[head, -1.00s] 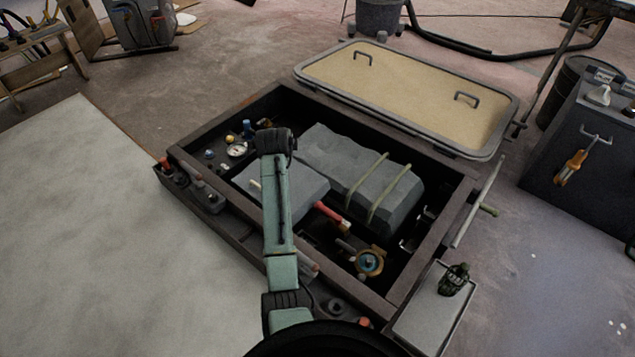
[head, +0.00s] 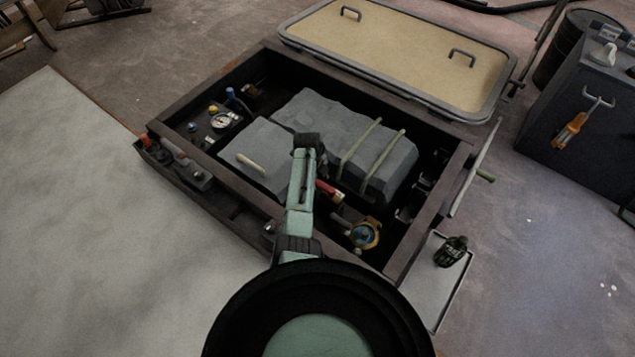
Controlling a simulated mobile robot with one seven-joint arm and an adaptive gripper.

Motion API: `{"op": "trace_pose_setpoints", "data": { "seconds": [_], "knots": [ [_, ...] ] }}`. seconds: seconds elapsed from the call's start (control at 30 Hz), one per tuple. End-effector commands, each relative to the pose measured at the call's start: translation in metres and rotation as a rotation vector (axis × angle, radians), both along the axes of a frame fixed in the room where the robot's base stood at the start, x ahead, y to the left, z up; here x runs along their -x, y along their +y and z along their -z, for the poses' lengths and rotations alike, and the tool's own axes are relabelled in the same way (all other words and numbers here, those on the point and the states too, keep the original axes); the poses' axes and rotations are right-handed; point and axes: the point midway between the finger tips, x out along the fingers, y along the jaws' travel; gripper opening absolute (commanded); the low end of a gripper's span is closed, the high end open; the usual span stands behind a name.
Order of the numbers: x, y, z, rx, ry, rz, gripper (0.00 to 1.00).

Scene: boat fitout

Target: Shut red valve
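A red handle (head: 327,190) shows inside the open dark-framed hatch box (head: 405,253), just right of my arm. It is small, and part of it may be hidden behind the arm; I cannot tell whether it is the red valve or how its lever is set. A brass fitting with a blue centre (head: 364,235) sits to its lower right. Another small red-topped part (head: 147,142) stands outside the box's left corner. My arm reaches over the front edge of the box.
Grey engine covers (head: 345,130) fill the middle of the box. A gauge (head: 221,120) and coloured knobs are at its left. The tan hatch lid (head: 400,55) lies behind. A dark cabinet (head: 590,120) stands farther right.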

Motion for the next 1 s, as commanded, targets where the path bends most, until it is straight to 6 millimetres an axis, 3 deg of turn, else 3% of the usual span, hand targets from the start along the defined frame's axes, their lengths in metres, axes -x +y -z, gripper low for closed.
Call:
{"op": "trace_pose_setpoints", "data": {
  "seconds": [0.13,0.47,1.0],
  "knots": [
    [-0.0018,-0.0010,0.0129,0.000,0.001,-0.001,0.38],
    [-0.0027,-0.0014,0.0142,0.000,-0.001,-0.001,0.37],
    [-0.0024,-0.0013,0.0142,0.000,-0.001,-0.001,0.01]
  ]
}}
